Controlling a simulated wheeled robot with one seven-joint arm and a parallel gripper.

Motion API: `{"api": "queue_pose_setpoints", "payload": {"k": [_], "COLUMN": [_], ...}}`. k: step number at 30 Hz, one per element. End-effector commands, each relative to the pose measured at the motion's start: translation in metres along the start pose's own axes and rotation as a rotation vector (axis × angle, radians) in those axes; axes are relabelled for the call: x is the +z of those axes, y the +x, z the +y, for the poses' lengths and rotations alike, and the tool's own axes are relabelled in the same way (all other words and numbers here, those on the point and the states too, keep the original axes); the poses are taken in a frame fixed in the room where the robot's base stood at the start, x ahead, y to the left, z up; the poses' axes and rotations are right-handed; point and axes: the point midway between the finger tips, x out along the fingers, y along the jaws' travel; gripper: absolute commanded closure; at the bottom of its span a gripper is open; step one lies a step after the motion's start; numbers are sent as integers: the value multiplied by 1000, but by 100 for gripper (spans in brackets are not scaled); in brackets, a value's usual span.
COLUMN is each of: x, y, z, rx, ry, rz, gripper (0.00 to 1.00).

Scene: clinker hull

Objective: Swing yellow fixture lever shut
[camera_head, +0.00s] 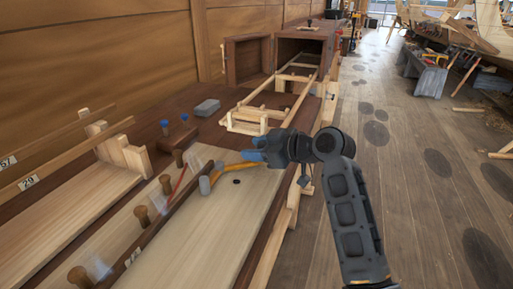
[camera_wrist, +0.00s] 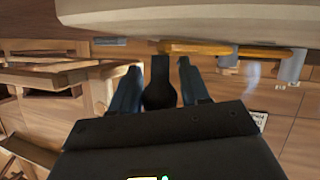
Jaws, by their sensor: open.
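The yellow lever (camera_head: 237,168) lies over the pale board on the bench in the head view, running from a grey block (camera_head: 205,185) towards my gripper (camera_head: 252,152). My gripper has blue fingers and is at the lever's right end, just above or beside it; contact cannot be told. In the wrist view the yellow lever (camera_wrist: 195,48) runs across beyond the fingers, with grey blocks near its right part. My gripper (camera_wrist: 160,80) is open there. A dark rounded piece shows between its fingers; I cannot tell what it is.
Several brown wooden pegs (camera_head: 141,216) stand along a dark strip on the left. A grey block (camera_head: 207,107) and a wooden frame (camera_head: 250,119) lie farther back on the bench. The pale board (camera_head: 215,235) is bare towards the front. Open floor (camera_head: 420,190) lies right.

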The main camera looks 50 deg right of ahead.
Motion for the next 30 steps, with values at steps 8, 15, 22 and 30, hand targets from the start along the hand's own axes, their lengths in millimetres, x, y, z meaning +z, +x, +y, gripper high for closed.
{"api": "queue_pose_setpoints", "payload": {"k": [8, 15, 22, 30], "x": [0, 0, 0, -1], "y": [0, 0, 0, 0], "z": [0, 0, 0, 0], "rx": [0, 0, 0, 3], "ry": [0, 0, 0, 0], "rz": [0, 0, 0, 1], "gripper": [59, 82, 100, 100]}}
